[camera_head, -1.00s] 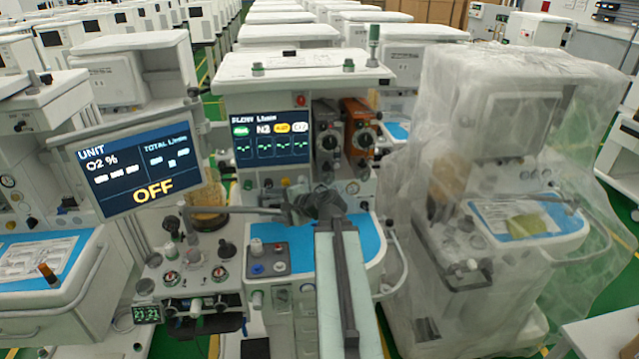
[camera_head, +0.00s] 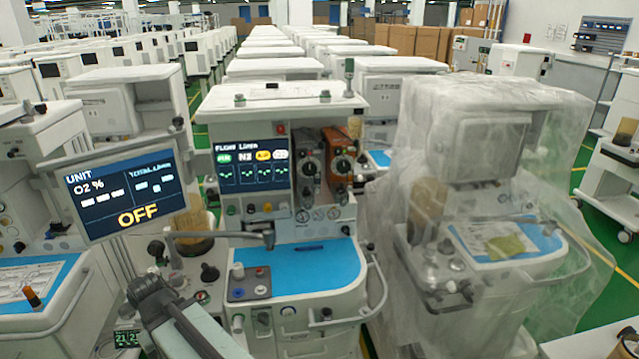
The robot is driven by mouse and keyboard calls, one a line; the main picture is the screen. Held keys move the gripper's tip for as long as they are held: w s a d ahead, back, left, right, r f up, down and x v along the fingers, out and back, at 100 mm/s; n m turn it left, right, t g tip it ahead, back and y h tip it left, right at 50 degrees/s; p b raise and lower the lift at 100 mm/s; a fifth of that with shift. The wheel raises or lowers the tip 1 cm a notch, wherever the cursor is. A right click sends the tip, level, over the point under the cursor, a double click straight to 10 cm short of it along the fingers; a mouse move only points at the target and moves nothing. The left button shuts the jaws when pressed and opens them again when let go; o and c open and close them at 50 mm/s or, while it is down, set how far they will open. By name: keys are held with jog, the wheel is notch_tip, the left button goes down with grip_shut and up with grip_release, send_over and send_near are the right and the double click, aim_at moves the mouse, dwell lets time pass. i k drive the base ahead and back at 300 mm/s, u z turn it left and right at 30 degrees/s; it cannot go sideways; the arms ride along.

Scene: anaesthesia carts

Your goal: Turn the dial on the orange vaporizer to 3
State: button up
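The orange vaporizer (camera_head: 334,150) is mounted upright on the back panel of the middle cart, right of the flow screen. Its round black dial (camera_head: 343,166) faces me, but its numbers are too small to read. A grey vaporizer (camera_head: 306,152) with a similar dial stands just left of it. My gripper (camera_head: 148,287) is at the lower left, in front of the cart's left side. It is well below and left of the orange vaporizer and apart from it. Its fingers are dark and unclear, so I cannot tell if they are open.
A monitor reading OFF (camera_head: 125,190) juts out at the left. A plastic-covered cart (camera_head: 490,200) stands close on the right. A grey bent arm (camera_head: 235,235) crosses left of the worktop.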

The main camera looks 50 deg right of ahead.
aim_at(343, 166)
jog(key=u, duration=2.25)
jog(key=k, duration=0.7)
jog(key=z, duration=1.15)
jog(key=i, duration=0.1)
jog(key=z, duration=0.6)
